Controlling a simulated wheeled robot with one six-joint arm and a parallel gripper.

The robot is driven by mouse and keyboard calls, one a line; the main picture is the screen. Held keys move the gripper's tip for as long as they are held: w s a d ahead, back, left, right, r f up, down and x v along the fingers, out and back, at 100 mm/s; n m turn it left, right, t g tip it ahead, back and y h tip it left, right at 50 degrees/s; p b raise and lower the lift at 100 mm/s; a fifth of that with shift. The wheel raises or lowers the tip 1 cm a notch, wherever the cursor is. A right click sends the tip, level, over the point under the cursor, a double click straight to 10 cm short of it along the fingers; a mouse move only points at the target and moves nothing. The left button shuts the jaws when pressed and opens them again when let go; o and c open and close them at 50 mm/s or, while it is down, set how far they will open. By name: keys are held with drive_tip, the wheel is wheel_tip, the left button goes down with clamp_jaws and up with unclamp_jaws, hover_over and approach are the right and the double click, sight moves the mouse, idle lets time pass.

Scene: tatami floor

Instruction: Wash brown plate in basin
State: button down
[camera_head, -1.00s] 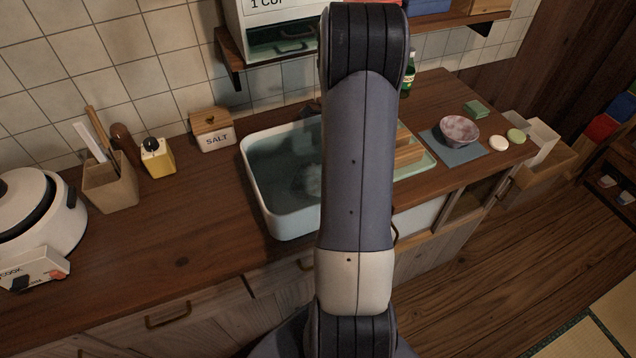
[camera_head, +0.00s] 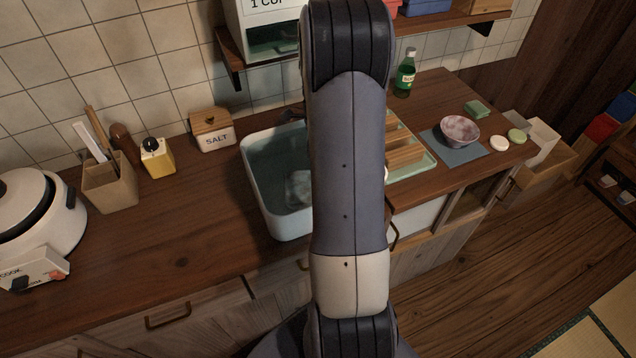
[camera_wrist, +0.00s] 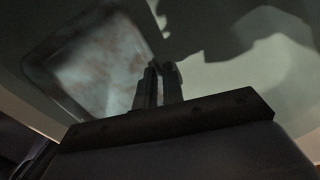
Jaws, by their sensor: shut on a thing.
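The basin (camera_head: 268,217), white outside and pale green inside, is set in the counter and partly hidden behind my arm. A blurry pale patch shows inside it; I cannot tell whether it is the plate or moving water. In the wrist view my gripper (camera_wrist: 163,68) is shut, its fingers close together at the edge of a squarish, mottled plate (camera_wrist: 95,75). It looks tilted, dim and grey-brown, and I take it for the brown plate. The basin's pale inside surrounds it in that view. In the head view my gripper is hidden behind my arm.
Right of the basin is a pale green tray (camera_head: 425,163) with a wooden rack (camera_head: 404,155). Beyond are a green bottle (camera_head: 405,75), a bowl (camera_head: 459,131) on a blue mat and a green sponge (camera_head: 477,108). A salt box (camera_head: 212,130) stands left.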

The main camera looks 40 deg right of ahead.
drive_tip(key=shift+s+d, duration=0.7)
drive_tip(key=shift+d, duration=0.3)
wheel_tip(320, 180, up, 12)
drive_tip(key=p, duration=0.9)
drive_tip(key=shift+f, duration=0.25)
drive_tip(key=shift+w, duration=0.1)
drive_tip(key=shift+r, duration=0.1)
wheel_tip(320, 180, up, 4)
drive_tip(key=p, duration=0.3)
idle(0.4)
idle(0.5)
